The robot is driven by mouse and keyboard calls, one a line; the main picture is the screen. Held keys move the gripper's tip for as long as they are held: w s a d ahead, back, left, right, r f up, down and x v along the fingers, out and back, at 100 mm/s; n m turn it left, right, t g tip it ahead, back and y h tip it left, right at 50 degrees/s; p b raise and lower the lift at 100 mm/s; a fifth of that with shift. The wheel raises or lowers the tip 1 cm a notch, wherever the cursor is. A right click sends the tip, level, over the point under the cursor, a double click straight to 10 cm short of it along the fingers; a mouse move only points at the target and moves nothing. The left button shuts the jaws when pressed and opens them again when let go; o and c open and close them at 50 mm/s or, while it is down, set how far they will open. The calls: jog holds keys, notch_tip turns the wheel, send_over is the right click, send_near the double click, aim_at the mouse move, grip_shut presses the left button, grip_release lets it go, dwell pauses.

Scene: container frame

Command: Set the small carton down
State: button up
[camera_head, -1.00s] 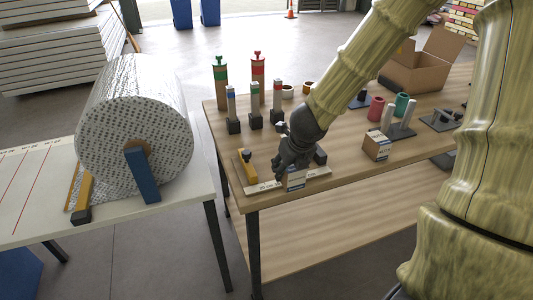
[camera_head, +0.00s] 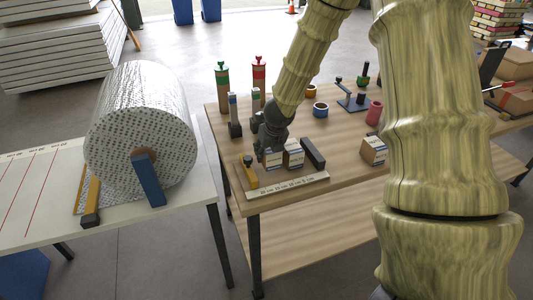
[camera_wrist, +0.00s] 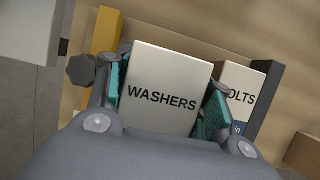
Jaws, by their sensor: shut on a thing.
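My gripper (camera_wrist: 165,100) is shut on a small white-topped carton marked WASHERS (camera_wrist: 162,90), with green finger pads on both sides of it. In the head view my gripper (camera_head: 268,142) is near the table's front left, with the held carton (camera_head: 272,159) beneath it. A similar carton marked BOLTS (camera_wrist: 242,94) stands just right of it; it also shows in the head view (camera_head: 294,154). A dark block (camera_head: 313,153) stands right of that. A yellow block with a dark knob (camera_head: 249,172) is on the left. I cannot tell whether the held carton touches the table.
A marked ruler strip (camera_head: 288,186) lies along the table's front edge. Another carton (camera_head: 373,151) stands farther right, with free wood between. Bottles and upright tools (camera_head: 222,90) stand behind my gripper. A large patterned roll (camera_head: 140,120) is on the left table.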

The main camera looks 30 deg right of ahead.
aim_at(270, 154)
jog(key=shift+w+f, duration=0.15)
jog(key=shift+w, duration=0.5)
jog(key=shift+f+b, duration=0.35)
jog(key=shift+f, duration=1.35)
jog(key=shift+f, duration=0.1)
jog(key=o, duration=1)
jog(key=shift+d, duration=0.1)
jog(key=shift+r, duration=0.35)
jog(key=p+v, duration=0.3)
jog(key=v, duration=0.8)
jog(key=shift+s+r+p, duration=0.25)
jog(key=shift+s+p, duration=0.05)
jog(key=shift+s, duration=0.05)
